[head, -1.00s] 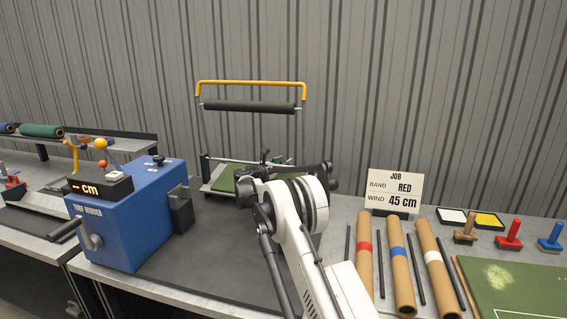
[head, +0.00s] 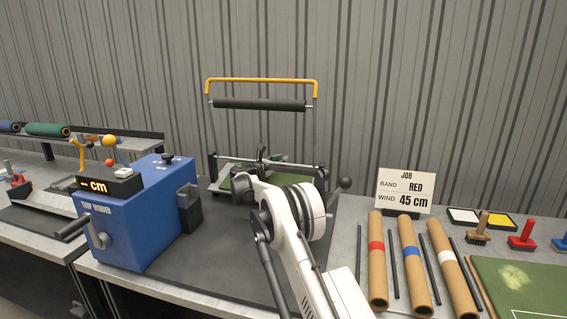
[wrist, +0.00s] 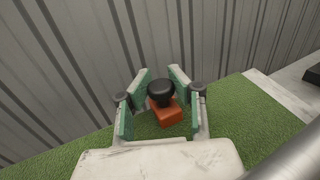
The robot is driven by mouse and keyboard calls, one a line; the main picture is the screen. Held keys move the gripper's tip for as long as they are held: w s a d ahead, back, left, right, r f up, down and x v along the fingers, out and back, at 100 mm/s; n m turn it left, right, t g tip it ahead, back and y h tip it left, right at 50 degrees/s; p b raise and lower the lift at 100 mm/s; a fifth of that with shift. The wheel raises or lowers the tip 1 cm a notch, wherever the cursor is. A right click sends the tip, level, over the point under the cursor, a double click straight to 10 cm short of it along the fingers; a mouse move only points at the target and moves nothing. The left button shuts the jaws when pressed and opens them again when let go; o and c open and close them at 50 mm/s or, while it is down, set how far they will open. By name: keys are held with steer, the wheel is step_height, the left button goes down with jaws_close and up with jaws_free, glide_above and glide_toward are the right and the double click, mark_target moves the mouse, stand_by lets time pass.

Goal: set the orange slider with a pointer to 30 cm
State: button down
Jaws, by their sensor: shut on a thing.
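In the wrist view, an orange slider (wrist: 166,116) with a round black knob (wrist: 160,88) sits over green turf. My gripper (wrist: 160,92) has its green-padded fingers on either side of the knob and is shut on it. The slider's pointer and any scale marks cannot be made out. In the head view my white arm reaches to the frame with the yellow bar (head: 262,80), and my arm hides the slider there.
A blue turf winder (head: 130,225) with a crank and an orange "cm" display (head: 95,186) stands at left. A job sign (head: 405,190) reads RED, 45 cm. A corrugated wall is behind.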

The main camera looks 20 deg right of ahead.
steer(key=c, duration=1.5)
jaws_free()
steer(key=shift+w+a, duration=0.15)
steer(key=shift+a, duration=0.1)
steer(key=shift+o, duration=0.2)
steer(key=v, duration=1.2)
